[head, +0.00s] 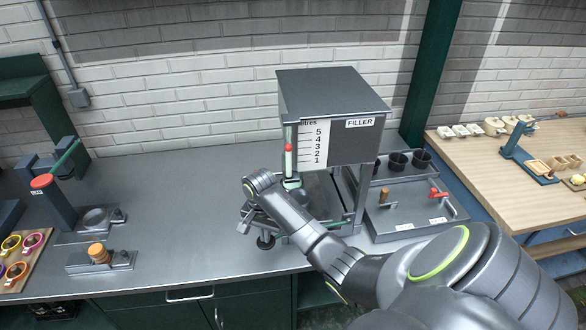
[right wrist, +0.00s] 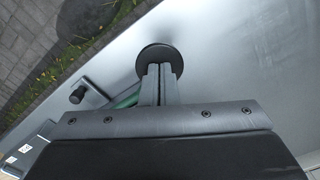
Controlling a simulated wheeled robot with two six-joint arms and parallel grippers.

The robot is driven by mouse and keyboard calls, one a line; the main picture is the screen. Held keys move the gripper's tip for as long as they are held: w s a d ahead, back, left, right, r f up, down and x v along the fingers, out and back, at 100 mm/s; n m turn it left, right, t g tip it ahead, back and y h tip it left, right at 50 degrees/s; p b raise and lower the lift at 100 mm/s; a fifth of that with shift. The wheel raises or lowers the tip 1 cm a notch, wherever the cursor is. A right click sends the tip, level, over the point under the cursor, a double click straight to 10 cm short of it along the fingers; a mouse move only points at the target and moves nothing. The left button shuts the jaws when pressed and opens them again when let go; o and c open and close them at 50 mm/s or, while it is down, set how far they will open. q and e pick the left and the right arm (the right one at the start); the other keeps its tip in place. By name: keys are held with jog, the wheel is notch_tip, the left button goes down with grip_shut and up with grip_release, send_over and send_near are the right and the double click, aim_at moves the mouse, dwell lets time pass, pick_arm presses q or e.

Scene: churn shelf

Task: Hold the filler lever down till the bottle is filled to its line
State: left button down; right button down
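The grey filler (head: 335,100) stands on the steel bench in the head view, with a FILLER label and a litre scale (head: 312,145) numbered 1 to 5. A red marker (head: 288,148) sits in its sight tube, near 3 to 4. My right arm reaches across the filler's front and hides much of its underside. In the right wrist view my right gripper (right wrist: 158,75) has its fingers together, their tips at a round black disc (right wrist: 158,56); whether they touch is unclear. I cannot make out the lever or the bottle with its line for certain. My left gripper is not in view.
A black-knobbed rod (right wrist: 77,96) and a green bar (right wrist: 126,100) lie beside the fingers. A red-topped press (head: 42,182) stands left.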

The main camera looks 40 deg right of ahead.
jog(key=shift+f, duration=0.8)
jog(key=shift+f, duration=0.1)
dwell(7.1)
